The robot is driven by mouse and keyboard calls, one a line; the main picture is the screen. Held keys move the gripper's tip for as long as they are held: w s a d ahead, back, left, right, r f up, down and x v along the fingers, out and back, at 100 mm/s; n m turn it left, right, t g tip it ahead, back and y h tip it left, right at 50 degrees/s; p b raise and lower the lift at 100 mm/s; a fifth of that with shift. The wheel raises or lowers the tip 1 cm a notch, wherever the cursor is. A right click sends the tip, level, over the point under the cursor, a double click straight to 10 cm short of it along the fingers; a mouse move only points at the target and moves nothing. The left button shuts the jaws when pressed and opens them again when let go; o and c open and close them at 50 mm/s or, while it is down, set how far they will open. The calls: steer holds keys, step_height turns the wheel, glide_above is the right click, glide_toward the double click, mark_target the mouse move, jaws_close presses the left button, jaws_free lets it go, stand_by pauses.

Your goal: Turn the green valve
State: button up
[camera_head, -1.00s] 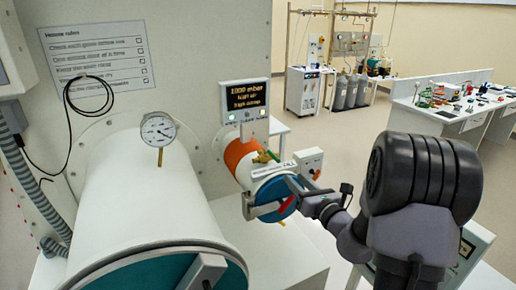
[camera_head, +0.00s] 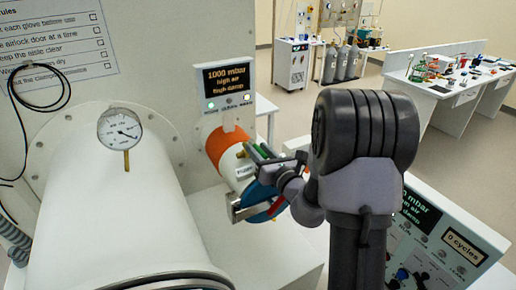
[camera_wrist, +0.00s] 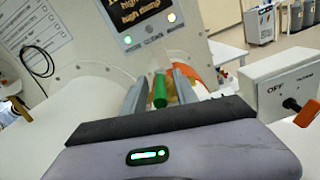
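The green valve (camera_wrist: 160,91) shows in the wrist view as a short green handle with brass behind it. It stands between the two fingers of my gripper (camera_wrist: 160,92), with a visible gap on each side. The fingers are open and I see no contact. In the head view the green handle (camera_head: 264,150) is a small patch beside my gripper (camera_head: 262,156), on top of the small white cylinder (camera_head: 237,167) with the orange collar. My arm hides part of this area.
A blue round door (camera_head: 262,196) with a metal bar is just below my gripper. A display (camera_head: 229,79) hangs above. A white box with an orange switch (camera_wrist: 300,112) stands close on the right. The large white cylinder (camera_head: 115,215) with a gauge (camera_head: 120,127) is left.

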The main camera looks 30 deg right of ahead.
jaws_close()
steer(key=shift+w, duration=0.1)
stand_by(1.2)
